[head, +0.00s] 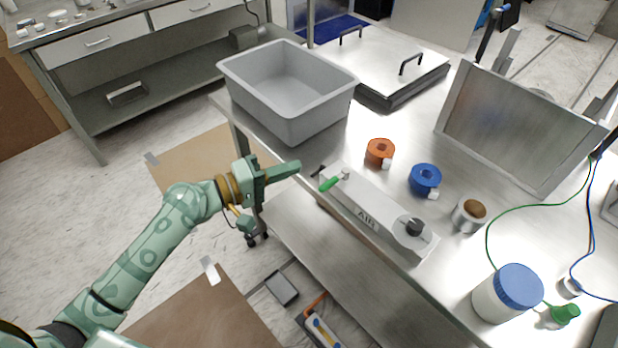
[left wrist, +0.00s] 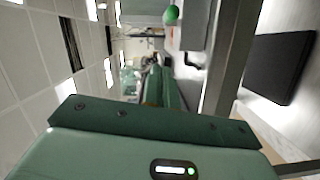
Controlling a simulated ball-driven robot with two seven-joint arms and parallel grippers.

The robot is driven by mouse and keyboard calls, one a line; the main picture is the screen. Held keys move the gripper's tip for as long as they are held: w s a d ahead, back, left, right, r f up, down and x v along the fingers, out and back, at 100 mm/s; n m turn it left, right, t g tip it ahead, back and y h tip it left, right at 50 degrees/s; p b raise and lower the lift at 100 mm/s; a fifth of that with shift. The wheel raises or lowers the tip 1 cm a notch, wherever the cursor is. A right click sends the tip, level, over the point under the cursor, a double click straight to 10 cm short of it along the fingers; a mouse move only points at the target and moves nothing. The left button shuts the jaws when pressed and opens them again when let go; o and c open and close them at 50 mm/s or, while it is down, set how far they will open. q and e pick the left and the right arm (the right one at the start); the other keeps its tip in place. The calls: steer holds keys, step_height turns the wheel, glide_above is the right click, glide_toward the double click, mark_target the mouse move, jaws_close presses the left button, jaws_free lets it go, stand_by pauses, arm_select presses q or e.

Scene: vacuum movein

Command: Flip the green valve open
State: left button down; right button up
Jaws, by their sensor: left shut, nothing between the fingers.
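The green valve (head: 329,184) is a small lever handle at the left end of a grey metal box marked AIR (head: 368,219), which sits along the table's front edge. In the left wrist view, a rounded green end (left wrist: 171,14) at the top looks like the valve handle. My left gripper (head: 296,166) is shut and empty. Its fingers point right, just left of and slightly above the valve in the head view, with a small gap between them. My right gripper is not in view.
A grey bin (head: 287,117) stands behind the valve on the steel table (head: 325,147). An orange roll (head: 380,150), a blue roll (head: 425,177), a metal cup (head: 467,217) and a blue-lidded jar (head: 508,293) stand behind or right of the box.

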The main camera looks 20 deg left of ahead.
mark_target(334, 181)
arm_select(q)
steer(key=shift+s+d+f+p, duration=0.1)
steer(key=shift+s+d+f, duration=0.05)
steer(key=shift+d, duration=0.65)
steer(key=shift+s+d+f+p, duration=0.1)
steer(key=shift+d+f+p, duration=0.1)
steer(key=shift+d, duration=0.6)
steer(key=shift+s+d+f+p, duration=0.1)
steer(key=shift+s+d+f, duration=0.05)
steer(key=shift+d, duration=0.65)
